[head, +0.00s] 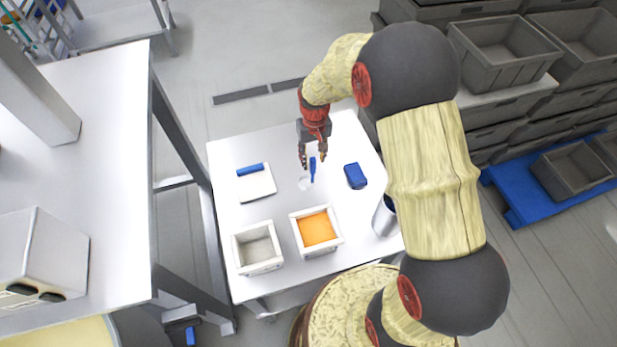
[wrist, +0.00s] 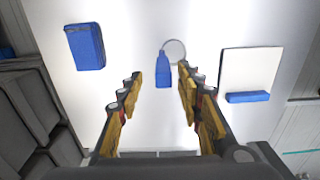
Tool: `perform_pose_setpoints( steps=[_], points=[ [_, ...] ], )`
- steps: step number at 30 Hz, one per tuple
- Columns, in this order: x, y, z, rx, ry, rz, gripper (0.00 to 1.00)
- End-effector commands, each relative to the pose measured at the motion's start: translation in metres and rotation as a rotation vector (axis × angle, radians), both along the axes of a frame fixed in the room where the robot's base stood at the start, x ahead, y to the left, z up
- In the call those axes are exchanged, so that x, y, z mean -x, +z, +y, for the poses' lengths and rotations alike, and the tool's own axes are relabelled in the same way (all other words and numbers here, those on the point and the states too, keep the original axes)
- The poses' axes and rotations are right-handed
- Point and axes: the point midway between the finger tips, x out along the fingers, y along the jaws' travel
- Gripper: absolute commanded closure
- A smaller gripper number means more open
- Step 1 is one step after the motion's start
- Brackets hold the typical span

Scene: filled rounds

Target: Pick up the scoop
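The scoop has a blue handle (head: 312,170) and a pale round bowl (head: 305,183), and it lies on the white table (head: 225,212). In the wrist view the blue handle (wrist: 163,71) points towards me, with the pale bowl (wrist: 174,50) beyond it. My gripper (head: 313,162) is open and empty above the table. In the wrist view its two fingers (wrist: 161,85) stand on either side of the handle's line, with the handle between the tips. I cannot tell how high the fingertips are above the handle.
A blue block (head: 355,176) lies right of the scoop. A white board with a blue edge (head: 258,185) lies left. Nearer stand a bin of orange fill (head: 317,229), a bin of grey fill (head: 257,248) and a metal cylinder (head: 384,219). Grey crates (head: 500,55) are stacked at right.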

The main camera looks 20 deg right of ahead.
Motion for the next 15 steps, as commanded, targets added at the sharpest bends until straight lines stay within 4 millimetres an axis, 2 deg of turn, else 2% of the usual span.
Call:
perform_pose_setpoints(
  steps=[9, 15],
  points=[
    [0.006, -0.042, 0.004, 0.000, 0.000, 0.001, 0.64],
    [0.006, -0.046, 0.004, 0.000, 0.000, 0.000, 0.64]
  ],
)
